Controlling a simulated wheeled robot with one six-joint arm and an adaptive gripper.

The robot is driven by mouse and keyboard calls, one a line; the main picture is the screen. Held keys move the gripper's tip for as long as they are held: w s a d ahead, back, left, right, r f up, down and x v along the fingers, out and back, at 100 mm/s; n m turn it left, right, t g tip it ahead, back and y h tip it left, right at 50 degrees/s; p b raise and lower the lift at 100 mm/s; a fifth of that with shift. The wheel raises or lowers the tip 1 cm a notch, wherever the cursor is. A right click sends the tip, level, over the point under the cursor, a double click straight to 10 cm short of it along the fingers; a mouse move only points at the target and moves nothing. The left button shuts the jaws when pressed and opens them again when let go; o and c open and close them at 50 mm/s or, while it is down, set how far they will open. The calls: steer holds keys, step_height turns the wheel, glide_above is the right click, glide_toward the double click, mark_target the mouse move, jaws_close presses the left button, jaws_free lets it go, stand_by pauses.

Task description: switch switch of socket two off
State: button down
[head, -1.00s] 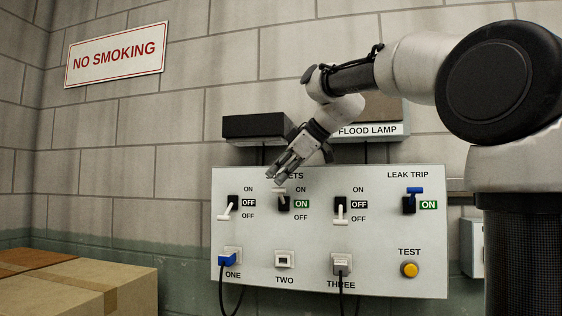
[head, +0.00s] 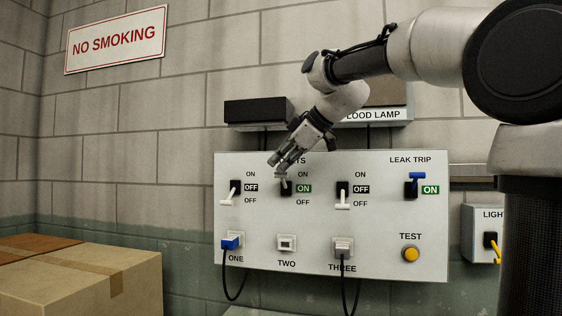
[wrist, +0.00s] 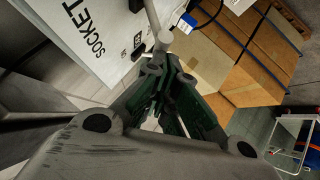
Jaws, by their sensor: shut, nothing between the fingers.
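The switch of socket two (head: 288,188) is on the white panel (head: 320,225), between the switches of sockets one and three. Its green ON tag is lit, and its lever points up, partly hidden by my fingers. My gripper (head: 276,170) is shut and empty, with its fingertips at the top of this lever. Whether they touch it I cannot tell. In the wrist view, the shut fingers (wrist: 163,72) end close to a pale lever end (wrist: 165,38).
The switches of socket one (head: 233,192) and socket three (head: 343,195) have levers down and read OFF. The blue leak trip lever (head: 416,178) is up and reads ON. A yellow test button (head: 411,254) is below. Cardboard boxes (head: 90,285) stand at left.

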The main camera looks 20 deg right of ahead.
steer(key=shift+s+a+f, duration=0.1)
steer(key=shift+s+f, duration=0.05)
steer(key=shift+f, duration=0.05)
step_height(320, 180, down, 10)
steer(key=s+a+n+t+h, duration=0.1)
steer(key=s+n+t, duration=0.1)
steer(key=t, duration=0.1)
stand_by(0.6)
steer(key=shift+a, duration=0.1)
steer(key=shift+r, duration=0.8)
